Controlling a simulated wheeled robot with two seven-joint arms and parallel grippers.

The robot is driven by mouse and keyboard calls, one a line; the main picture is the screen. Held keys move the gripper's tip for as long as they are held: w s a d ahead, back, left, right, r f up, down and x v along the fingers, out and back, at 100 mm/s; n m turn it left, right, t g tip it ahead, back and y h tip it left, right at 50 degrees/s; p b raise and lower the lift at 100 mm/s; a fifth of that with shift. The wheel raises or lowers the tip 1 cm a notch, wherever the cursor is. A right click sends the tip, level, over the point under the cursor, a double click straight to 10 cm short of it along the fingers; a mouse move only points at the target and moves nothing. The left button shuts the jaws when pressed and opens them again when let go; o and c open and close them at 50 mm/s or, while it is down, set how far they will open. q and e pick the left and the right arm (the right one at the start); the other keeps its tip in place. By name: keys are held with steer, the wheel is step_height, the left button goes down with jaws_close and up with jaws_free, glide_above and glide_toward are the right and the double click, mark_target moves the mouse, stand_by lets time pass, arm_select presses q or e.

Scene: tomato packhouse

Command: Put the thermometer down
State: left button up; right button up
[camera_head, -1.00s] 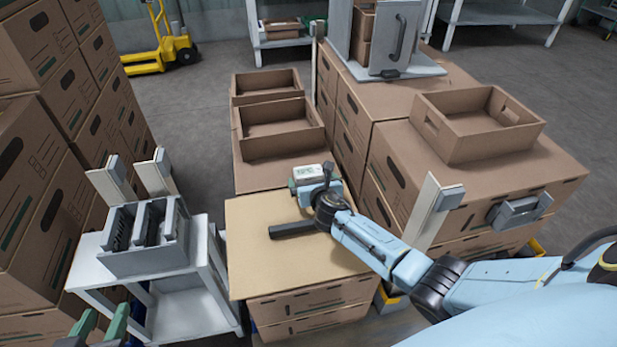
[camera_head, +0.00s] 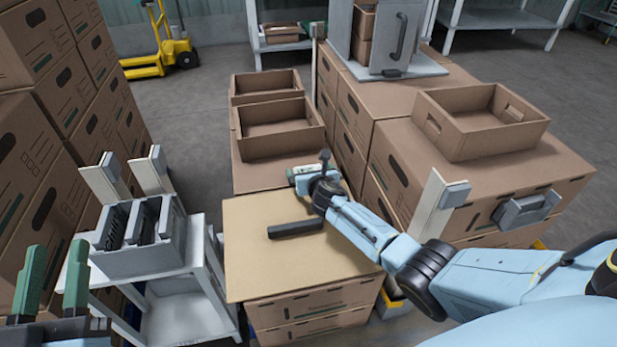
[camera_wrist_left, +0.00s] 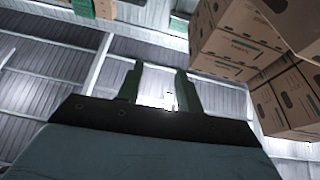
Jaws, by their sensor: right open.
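A pale, green-edged item (camera_head: 304,171) shows at the far end of my right arm, by the back edge of the cardboard-topped stack. I cannot tell whether it is the thermometer or part of my right gripper (camera_head: 308,180), whose fingers are mostly hidden. A dark bar (camera_head: 295,228) lies flat on the tan top (camera_head: 255,265), apart from and nearer than that gripper; I cannot tell what it is. My left gripper (camera_head: 57,248) is raised at the lower left, its green fingers apart and empty. It also shows open in the left wrist view (camera_wrist_left: 159,70).
A grey slotted holder (camera_head: 140,258) stands on a white side table left of the tan top. Open cardboard trays (camera_head: 281,145) lie behind it, and another tray (camera_head: 480,145) sits on boxes at right. A pale post (camera_head: 428,215) rises beside my right arm. Tall carton stacks (camera_head: 50,170) fill the left.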

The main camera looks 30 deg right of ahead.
steer(key=shift+b+x, duration=0.6)
steer(key=shift+x, duration=0.25)
arm_select(q)
steer(key=shift+s+a+r+t+h, duration=0.15)
steer(key=shift+s+r+t, duration=0.15)
steer(key=shift+r+t, duration=0.2)
steer(key=shift+s+d+r+t+h, duration=0.1)
steer(key=shift+s+r+t, duration=0.2)
steer(key=shift+r+t, duration=0.25)
steer(key=shift+s+a+r+t+h, duration=0.15)
steer(key=shift+s+r+t, duration=0.15)
steer(key=shift+r+t, duration=0.2)
arm_select(e)
steer(key=shift+w+f, duration=0.1)
steer(key=shift+w, duration=0.05)
arm_select(q)
steer(key=shift+d, duration=0.1)
arm_select(e)
steer(key=c, duration=1.1)
arm_select(q)
steer(key=shift+w, duration=0.1)
